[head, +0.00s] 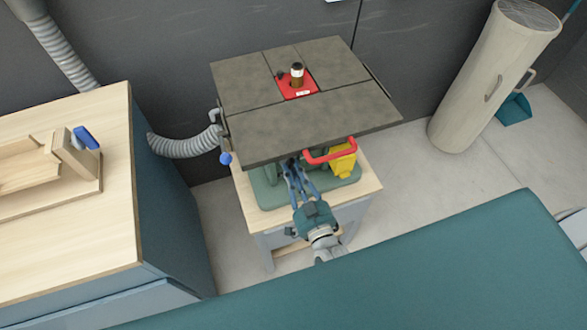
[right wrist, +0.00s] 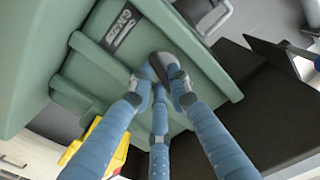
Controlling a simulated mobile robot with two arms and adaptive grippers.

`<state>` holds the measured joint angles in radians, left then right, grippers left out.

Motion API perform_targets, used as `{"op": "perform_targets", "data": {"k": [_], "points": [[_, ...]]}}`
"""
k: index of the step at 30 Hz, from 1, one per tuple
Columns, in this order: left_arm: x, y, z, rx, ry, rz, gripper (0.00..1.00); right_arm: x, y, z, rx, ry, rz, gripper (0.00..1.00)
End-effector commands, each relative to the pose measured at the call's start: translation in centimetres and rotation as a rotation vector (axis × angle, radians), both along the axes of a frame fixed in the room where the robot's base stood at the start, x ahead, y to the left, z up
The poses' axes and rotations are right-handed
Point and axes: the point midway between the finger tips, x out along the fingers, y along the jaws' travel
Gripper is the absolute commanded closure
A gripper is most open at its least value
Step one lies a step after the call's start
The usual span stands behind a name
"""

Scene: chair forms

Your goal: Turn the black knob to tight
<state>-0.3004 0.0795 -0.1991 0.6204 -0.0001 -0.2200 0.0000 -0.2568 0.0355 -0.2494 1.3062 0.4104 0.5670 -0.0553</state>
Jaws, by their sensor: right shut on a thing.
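The black knob (right wrist: 158,68) shows in the right wrist view against the green machine body (right wrist: 170,40), just below a dark label plate. My right gripper (right wrist: 161,88) has its blue fingers closed around the knob, which is partly hidden by the fingertips. In the head view my right gripper (head: 292,166) reaches up to the machine's front, under the front edge of the grey table top (head: 310,128). The knob is hidden there by the fingers and the table edge. The knob's marking for tight cannot be read. My left gripper is not in view.
A red handle (head: 330,155) and a yellow part (head: 342,164) are close to the right of my fingers. A red insert with a spindle (head: 297,76) is in the table top. A grey hose (head: 185,145) and wooden workbench (head: 60,220) are at left.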

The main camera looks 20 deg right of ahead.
Motion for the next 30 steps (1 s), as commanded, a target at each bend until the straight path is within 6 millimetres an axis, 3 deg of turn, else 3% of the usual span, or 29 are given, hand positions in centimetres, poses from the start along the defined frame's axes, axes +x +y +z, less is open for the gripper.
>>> {"op": "perform_targets", "data": {"k": [12, 30], "points": [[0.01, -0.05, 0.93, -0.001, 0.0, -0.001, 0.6, -0.07, -0.03, 0.04, -0.268, -0.006, 0.0, 1.0], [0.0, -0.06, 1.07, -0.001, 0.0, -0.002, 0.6, -0.08, -0.02, 0.01, -0.344, -0.009, 0.001, 1.0]]}}
